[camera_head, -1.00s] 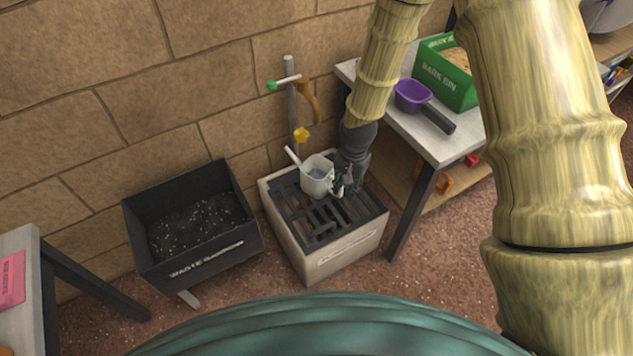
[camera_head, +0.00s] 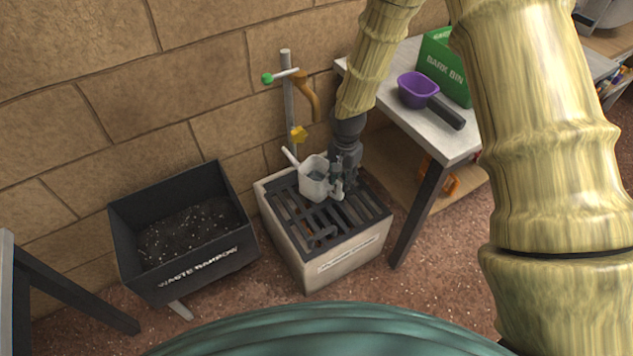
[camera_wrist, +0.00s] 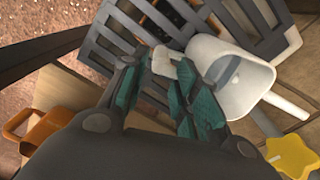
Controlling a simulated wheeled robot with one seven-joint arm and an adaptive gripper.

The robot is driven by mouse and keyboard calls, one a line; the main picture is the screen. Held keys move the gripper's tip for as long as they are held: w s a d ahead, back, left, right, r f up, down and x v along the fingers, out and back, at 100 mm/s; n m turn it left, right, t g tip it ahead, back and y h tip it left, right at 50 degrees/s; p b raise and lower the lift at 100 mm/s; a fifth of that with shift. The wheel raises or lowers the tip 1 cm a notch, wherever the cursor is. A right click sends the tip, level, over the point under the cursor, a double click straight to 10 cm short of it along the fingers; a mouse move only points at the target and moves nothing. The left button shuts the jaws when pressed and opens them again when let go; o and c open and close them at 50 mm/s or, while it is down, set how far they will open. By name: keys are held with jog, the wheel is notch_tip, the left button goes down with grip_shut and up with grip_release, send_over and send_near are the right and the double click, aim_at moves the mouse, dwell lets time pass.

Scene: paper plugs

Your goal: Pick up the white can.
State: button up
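The white can (camera_head: 314,180) is a watering can with a long thin spout. It stands upright on the dark slatted top of a pale box, its spout pointing up and left. In the wrist view the can (camera_wrist: 235,80) is at the upper right, its mouth facing the camera. My gripper (camera_head: 340,188) is low at the can's right side, by its handle. In the wrist view my gripper (camera_wrist: 162,72) has its teal-padded fingers apart, with the white handle (camera_wrist: 164,61) at the gap between the tips. Whether either pad touches the handle is hard to see.
A dark waste bin (camera_head: 185,240) with soil stands left of the slatted box (camera_head: 320,255). A post with a yellow star knob (camera_head: 299,134) rises behind the can. A table at right holds a purple scoop (camera_head: 418,90) and a green bark bin (camera_head: 446,65).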

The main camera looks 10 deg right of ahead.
aim_at(341, 185)
jog(key=shift+a+f+b, duration=0.1)
jog(key=shift+f+b, duration=0.75)
jog(key=shift+f, duration=1.5)
grip_shut()
